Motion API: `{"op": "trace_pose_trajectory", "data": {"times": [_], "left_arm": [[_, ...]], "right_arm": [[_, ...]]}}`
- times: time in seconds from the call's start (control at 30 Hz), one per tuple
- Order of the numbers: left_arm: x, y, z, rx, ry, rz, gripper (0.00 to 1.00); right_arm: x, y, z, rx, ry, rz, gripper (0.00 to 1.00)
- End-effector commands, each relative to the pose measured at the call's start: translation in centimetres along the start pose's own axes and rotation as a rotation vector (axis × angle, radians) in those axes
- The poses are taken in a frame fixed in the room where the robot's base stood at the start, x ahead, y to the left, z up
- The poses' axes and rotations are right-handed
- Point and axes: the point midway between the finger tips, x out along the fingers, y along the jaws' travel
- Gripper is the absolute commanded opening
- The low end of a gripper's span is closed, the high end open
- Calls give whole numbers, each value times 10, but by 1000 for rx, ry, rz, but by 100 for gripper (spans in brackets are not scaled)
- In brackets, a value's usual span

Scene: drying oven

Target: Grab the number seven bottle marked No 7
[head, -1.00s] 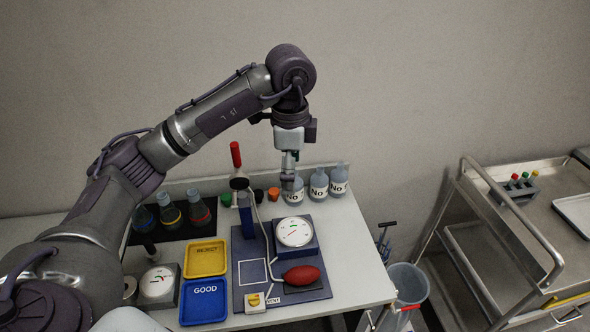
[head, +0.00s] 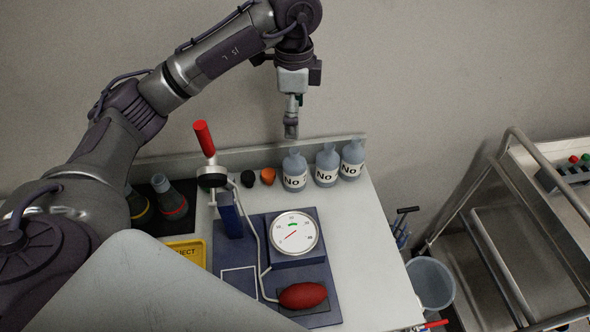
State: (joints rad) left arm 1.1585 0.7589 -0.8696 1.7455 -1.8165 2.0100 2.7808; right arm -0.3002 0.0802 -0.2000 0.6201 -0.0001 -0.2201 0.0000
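Three grey bottles with white "No" labels stand in a row along the back of the bench: a left bottle (head: 294,172), a middle bottle (head: 327,166) and a right bottle (head: 352,160). Their numbers are turned aside or too small to read surely. My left gripper (head: 291,133) points down just above the left bottle's top, with a small gap seen between them. It is seen edge-on, so its opening cannot be told, and no bottle hangs from it. My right gripper is not in view.
A gauge (head: 294,234) and red bulb (head: 303,296) sit on a blue board, beside a red-handled stand (head: 205,140). Black (head: 248,178) and orange (head: 268,176) caps lie left of the bottles. A metal cart (head: 520,240) stands right. A pale panel covers the lower left.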

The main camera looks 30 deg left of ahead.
Motion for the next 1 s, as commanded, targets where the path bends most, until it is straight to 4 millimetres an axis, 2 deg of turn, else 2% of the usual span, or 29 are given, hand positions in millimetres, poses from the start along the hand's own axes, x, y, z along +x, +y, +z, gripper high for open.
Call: {"op": "trace_pose_trajectory", "data": {"times": [0.03, 0.1, 0.17, 0.5, 0.77, 1.0], "left_arm": [[8, 0, 0, 0, 0, 0, 91], [14, 0, 0, 0, 0, 1, 91], [20, 0, 0, 0, -1, 3, 91], [80, 0, 0, -1, -2, 4, 91], [100, -1, 0, -1, -1, 2, 91], [135, -3, 0, -1, -2, 3, 91]], "right_arm": [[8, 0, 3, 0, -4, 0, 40], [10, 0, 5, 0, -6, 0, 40], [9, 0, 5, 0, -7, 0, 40], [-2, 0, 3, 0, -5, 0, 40], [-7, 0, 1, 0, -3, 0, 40], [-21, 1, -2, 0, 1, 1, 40]]}}
